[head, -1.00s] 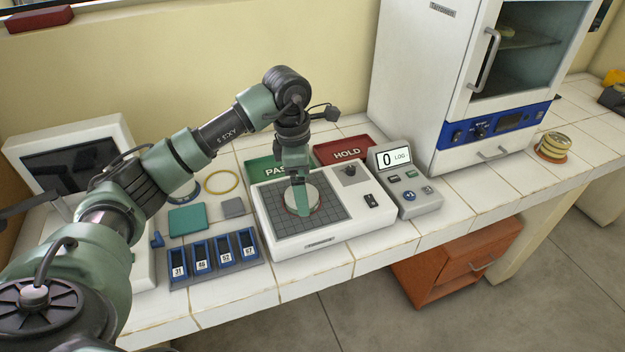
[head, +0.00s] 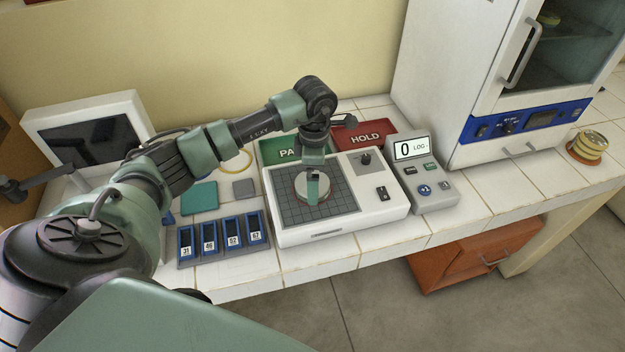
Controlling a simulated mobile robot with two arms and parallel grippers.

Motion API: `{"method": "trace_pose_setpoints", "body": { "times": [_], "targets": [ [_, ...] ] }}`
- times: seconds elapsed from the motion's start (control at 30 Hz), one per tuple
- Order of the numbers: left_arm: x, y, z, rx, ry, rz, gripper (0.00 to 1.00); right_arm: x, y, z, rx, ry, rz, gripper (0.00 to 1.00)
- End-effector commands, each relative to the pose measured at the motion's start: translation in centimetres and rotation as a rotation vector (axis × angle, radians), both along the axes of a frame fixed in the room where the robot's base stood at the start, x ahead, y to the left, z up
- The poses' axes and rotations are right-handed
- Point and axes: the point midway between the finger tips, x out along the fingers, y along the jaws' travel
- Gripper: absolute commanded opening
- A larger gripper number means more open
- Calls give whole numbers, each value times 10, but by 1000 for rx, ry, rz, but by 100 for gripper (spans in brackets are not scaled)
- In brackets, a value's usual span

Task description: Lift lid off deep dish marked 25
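A round, pale dish (head: 301,185) with a reddish rim sits on the dark grid plate (head: 340,203) of the white counting device. No number 25 can be read on it, and its lid cannot be told apart from its base. My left gripper (head: 314,186) points down over this dish, with one green finger across the near side of its top. The far finger is hidden, so I cannot tell whether the gripper grips the dish or only straddles it. My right gripper is out of view.
A green PASS tray (head: 277,150) and red HOLD tray (head: 363,135) lie behind the device. A log unit (head: 425,178) reading 0 stands right of it. A rack (head: 222,240) numbered 31, 46, 52, 67 is left. An incubator (head: 440,90) and dish stack (head: 588,148) stand right.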

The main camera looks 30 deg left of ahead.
Motion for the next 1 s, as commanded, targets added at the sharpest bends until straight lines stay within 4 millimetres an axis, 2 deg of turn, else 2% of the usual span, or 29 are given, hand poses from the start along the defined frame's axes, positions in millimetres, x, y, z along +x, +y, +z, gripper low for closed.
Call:
{"method": "trace_pose_setpoints", "body": {
  "times": [0.13, 0.3, 0.37, 0.47, 0.77, 0.87, 1.0],
  "targets": [
    [0, 0, 0, 0, 0, 0, 100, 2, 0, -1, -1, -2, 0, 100],
    [0, 0, 0, 0, 0, 0, 53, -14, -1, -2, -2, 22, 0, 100],
    [0, 0, 0, 0, 0, 0, 40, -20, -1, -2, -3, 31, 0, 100],
    [0, 0, 0, -1, -1, 0, 40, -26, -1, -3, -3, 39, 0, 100],
    [1, 0, 8, -1, -2, 0, 40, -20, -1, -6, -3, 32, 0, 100],
    [2, 0, 20, 0, -4, 1, 40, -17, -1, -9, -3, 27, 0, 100],
    [2, 0, 47, 0, -7, 0, 40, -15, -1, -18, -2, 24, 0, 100]
  ]
}}
